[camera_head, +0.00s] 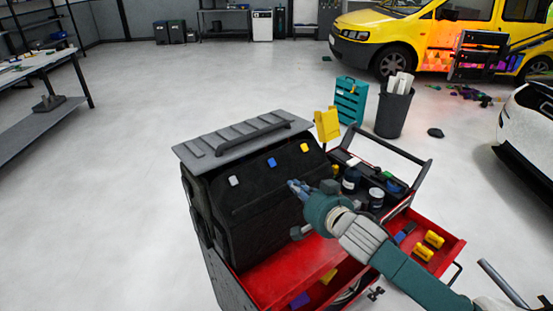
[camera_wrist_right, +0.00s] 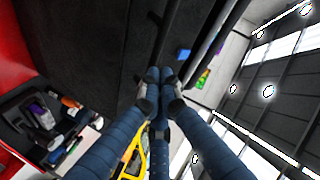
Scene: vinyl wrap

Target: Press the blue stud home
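The blue stud (camera_head: 272,163) sits on the upper part of the black panel (camera_head: 265,205), between a white stud (camera_head: 234,181) on its left and a yellow stud (camera_head: 304,147) on its right. A small blue piece, apparently the blue stud (camera_wrist_right: 183,54), shows beyond the fingertips in the right wrist view. My right gripper (camera_head: 294,187) is in front of the panel, below and right of the blue stud and apart from it. Its fingers (camera_wrist_right: 160,74) are drawn together with nothing visible between them. How far the stud stands out cannot be told. My left gripper is out of view.
The panel stands on a red tool cart (camera_head: 275,285) under a grey ridged lid (camera_head: 240,140). A black tray with jars (camera_head: 376,196) and a yellow upright piece (camera_head: 327,124) are close to my right arm. Floor left of the cart is clear.

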